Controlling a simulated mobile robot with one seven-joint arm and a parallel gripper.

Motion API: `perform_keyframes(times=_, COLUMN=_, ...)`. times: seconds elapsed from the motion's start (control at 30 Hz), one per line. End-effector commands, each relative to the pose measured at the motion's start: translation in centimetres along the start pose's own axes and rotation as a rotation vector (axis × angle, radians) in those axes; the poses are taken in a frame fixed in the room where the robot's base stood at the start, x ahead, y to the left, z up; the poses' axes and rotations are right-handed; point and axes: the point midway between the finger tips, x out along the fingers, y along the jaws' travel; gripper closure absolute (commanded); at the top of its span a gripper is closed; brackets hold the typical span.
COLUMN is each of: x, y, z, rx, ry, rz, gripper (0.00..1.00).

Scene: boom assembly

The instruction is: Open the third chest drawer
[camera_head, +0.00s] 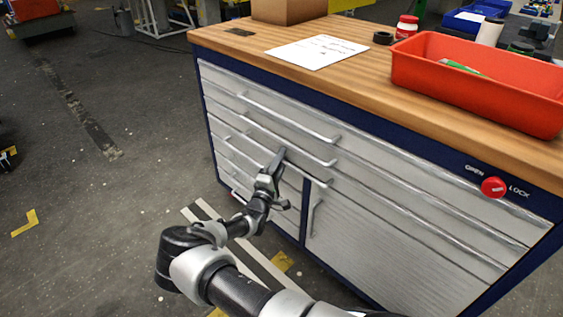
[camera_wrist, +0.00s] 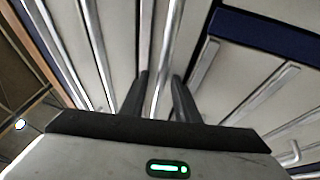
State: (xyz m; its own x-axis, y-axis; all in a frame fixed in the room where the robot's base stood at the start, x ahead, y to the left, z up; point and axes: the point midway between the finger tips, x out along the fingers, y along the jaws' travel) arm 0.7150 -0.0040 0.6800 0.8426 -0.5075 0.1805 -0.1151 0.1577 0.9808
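The chest (camera_head: 420,215) is a blue cabinet with pale grey drawer fronts under a wooden top. Its long upper drawers are stacked, each with a metal bar handle, and all look shut. The third drawer's handle (camera_head: 319,180) is partly hidden behind my gripper (camera_head: 279,157), which is at the chest front. In the wrist view, my gripper's two dark fingers (camera_wrist: 161,78) are apart, with a metal handle bar (camera_wrist: 168,45) running lengthwise between them. A gap shows on both sides of the bar. I cannot tell how deep the bar sits between the fingers.
A red OPEN/LOCK knob (camera_head: 494,187) is at the chest's right. A red-orange bin (camera_head: 480,85), a white paper (camera_head: 318,51) and a cardboard box (camera_head: 288,10) are on the top. Smaller drawers and a door (camera_head: 370,235) are below. The floor at left is mostly clear.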

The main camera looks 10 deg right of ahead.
Motion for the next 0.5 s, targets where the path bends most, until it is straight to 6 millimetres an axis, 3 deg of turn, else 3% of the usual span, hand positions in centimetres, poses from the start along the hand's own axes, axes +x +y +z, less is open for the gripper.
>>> perform_keyframes(times=0.17, x=-0.01, y=0.02, z=0.01, rx=0.000, ry=0.000, rz=0.000, gripper=0.73)
perform_keyframes(times=0.33, x=-0.02, y=0.00, z=0.02, rx=0.000, ry=0.000, rz=0.000, gripper=1.00)
perform_keyframes(times=0.5, x=-0.03, y=0.00, z=0.03, rx=0.000, ry=-0.001, rz=0.000, gripper=1.00)
